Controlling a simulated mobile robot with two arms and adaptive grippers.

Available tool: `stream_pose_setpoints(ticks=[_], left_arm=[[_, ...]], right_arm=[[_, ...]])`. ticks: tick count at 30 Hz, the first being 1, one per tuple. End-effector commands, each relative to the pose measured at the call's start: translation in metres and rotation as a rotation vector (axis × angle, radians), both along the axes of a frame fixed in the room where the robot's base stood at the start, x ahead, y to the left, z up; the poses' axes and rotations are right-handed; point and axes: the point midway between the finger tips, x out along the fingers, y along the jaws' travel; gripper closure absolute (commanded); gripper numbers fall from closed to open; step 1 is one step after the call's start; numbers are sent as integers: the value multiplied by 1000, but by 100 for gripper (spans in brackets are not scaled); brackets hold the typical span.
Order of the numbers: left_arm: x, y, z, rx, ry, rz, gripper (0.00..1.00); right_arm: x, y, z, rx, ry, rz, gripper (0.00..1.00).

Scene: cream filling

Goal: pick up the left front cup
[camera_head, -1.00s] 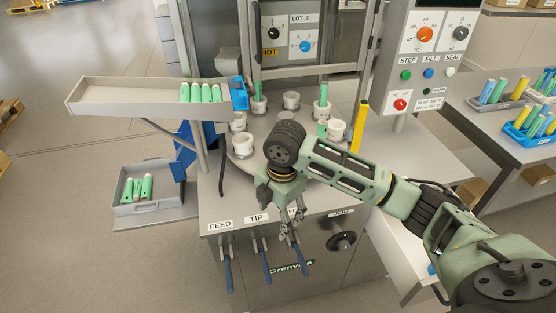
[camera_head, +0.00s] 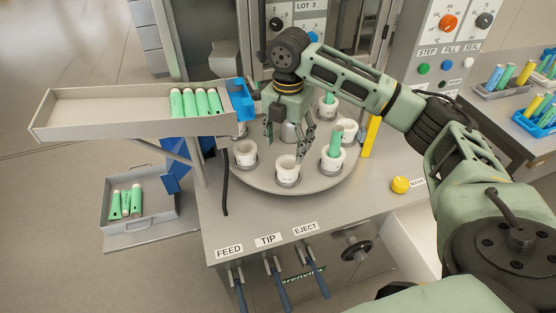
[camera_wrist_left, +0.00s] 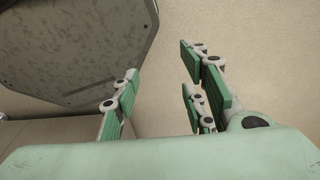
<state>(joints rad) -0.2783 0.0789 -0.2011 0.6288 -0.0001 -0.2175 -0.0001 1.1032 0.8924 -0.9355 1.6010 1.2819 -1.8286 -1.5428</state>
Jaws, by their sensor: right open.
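White cups stand in holders on the round turntable (camera_head: 262,184). The left front cup (camera_head: 245,150) is empty. Another white cup (camera_head: 287,164) stands at the front middle, and the cup to its right (camera_head: 332,156) holds a green tube (camera_head: 336,138). My right gripper (camera_head: 287,142) is open, fingers down, above the turntable near the front middle cup. It is right of the left front cup and apart from it; the arm hides the cups behind. My left gripper (camera_wrist_left: 163,98) shows only in the left wrist view, fingers spread and empty.
A sloped tray (camera_head: 110,125) with several green tubes juts left of the turntable, with a lower bin (camera_head: 163,215) beneath it. Levers labelled FEED, TIP and EJECT line the front. A yellow upright bar (camera_head: 371,135) and yellow knob (camera_head: 400,185) are at the right.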

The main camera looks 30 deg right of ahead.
Motion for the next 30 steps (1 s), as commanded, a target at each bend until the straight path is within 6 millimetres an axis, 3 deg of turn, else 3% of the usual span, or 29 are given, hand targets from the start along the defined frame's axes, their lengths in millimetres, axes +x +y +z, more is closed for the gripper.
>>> stream_pose_setpoints(ticks=[4, 14, 19, 26, 30], left_arm=[[-4, 0, 4, 1, 6, 1, 60], [-45, 3, 20, 6, 64, 2, 60], [-37, 3, 23, 5, 52, 2, 60], [-9, 0, 24, 0, 10, 2, 60], [-11, 1, 24, 1, 13, 2, 60]], right_arm=[[-1, -1, -15, -1, 5, 0, 35], [-2, 1, -57, -1, 4, -1, 35], [-2, 1, -74, -1, 2, -1, 35], [-2, 1, -77, 0, 0, -1, 35], [-2, 1, -76, 0, 0, 0, 48]])
